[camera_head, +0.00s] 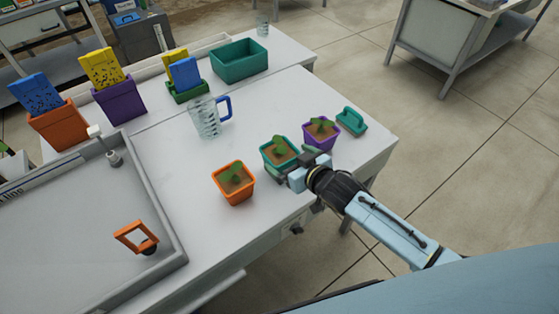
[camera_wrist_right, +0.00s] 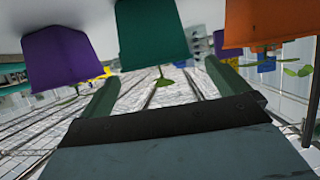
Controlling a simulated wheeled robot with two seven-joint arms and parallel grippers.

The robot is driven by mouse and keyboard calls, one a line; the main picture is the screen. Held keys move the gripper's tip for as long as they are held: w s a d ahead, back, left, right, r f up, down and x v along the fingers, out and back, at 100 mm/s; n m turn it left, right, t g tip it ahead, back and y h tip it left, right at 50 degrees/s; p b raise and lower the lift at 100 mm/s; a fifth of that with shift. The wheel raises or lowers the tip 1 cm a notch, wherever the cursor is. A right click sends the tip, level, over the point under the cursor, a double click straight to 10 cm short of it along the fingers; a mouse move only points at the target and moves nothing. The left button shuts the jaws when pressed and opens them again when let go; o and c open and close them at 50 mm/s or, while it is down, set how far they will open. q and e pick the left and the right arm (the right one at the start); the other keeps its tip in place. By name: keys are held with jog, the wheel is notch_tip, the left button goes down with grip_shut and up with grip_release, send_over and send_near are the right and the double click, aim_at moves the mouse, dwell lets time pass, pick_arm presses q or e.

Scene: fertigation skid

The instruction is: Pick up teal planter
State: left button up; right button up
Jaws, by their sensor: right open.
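The teal planter (camera_head: 279,153) stands upright on the white table, with soil and a green seedling in it. It is between an orange planter (camera_head: 233,184) and a purple planter (camera_head: 320,134). My right gripper (camera_head: 289,168) is at the near right side of the teal planter and hides part of that side. In the right wrist view, which looks turned over, the teal planter (camera_wrist_right: 152,36) lies ahead of my open fingers (camera_wrist_right: 162,75), lined up with the gap between them. I cannot tell whether they touch it. My left gripper is not in view.
A teal handled object (camera_head: 352,122) lies by the purple planter near the table's right edge. A clear jug with a blue handle (camera_head: 209,118) stands behind. A grey-rimmed tray (camera_head: 172,240) fills the left. A teal bin (camera_head: 240,62) and coloured boxes stand further back.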

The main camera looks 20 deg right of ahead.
aim_at(276, 149)
jog(key=shift+b+x, duration=0.5)
jog(key=shift+x, duration=2.55)
jog(key=shift+d, duration=0.1)
jog(key=c, duration=1)
